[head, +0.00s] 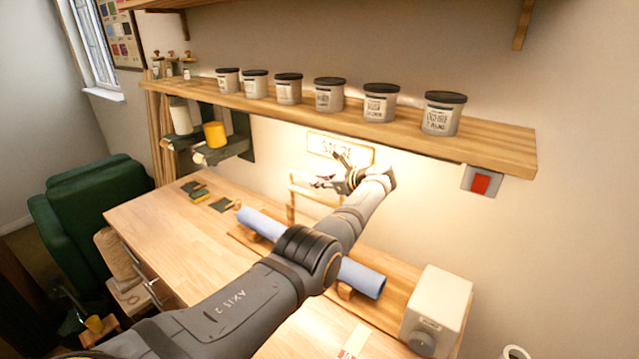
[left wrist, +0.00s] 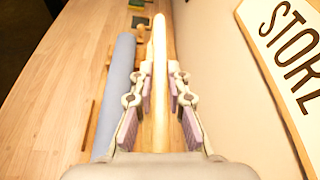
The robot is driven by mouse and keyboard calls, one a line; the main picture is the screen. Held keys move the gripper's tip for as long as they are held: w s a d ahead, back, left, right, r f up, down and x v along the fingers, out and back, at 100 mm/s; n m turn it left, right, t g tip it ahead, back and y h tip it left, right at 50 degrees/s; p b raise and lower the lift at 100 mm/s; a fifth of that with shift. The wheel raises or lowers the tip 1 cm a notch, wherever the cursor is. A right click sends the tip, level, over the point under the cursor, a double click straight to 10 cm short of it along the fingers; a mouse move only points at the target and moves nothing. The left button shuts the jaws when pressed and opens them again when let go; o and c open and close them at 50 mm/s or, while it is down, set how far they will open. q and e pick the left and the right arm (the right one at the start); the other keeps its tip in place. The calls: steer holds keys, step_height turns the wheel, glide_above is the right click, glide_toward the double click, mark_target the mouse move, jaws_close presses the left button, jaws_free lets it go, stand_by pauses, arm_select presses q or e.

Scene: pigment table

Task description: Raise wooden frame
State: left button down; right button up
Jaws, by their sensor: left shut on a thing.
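The wooden frame (head: 292,205) is made of light wooden bars and stands upright at the back of the table, near the wall. My left gripper (head: 328,175) is at its upper right part, and my own arm hides some of it. In the left wrist view, a pale wooden bar of the frame (left wrist: 160,45) runs between the two fingers of my left gripper (left wrist: 160,90), which is shut on it. My right gripper is in neither view.
A blue roll (head: 362,278) lies along the table (head: 150,218), partly behind my arm. A white box (head: 440,300) stands at the right. A shelf (head: 510,140) with several lidded pots hangs above, and a STORE sign (head: 318,143) is on the wall close behind my gripper.

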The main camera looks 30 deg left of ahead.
arm_select(q)
steer(key=shift+w, duration=0.25)
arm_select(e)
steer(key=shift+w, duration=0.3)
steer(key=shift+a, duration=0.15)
arm_select(q)
steer(key=c, duration=1.6)
jaws_free()
steer(key=shift+o, duration=1.3)
steer(key=shift+w+f, duration=0.1)
steer(key=shift+w, duration=0.1)
steer(key=v, duration=1.2)
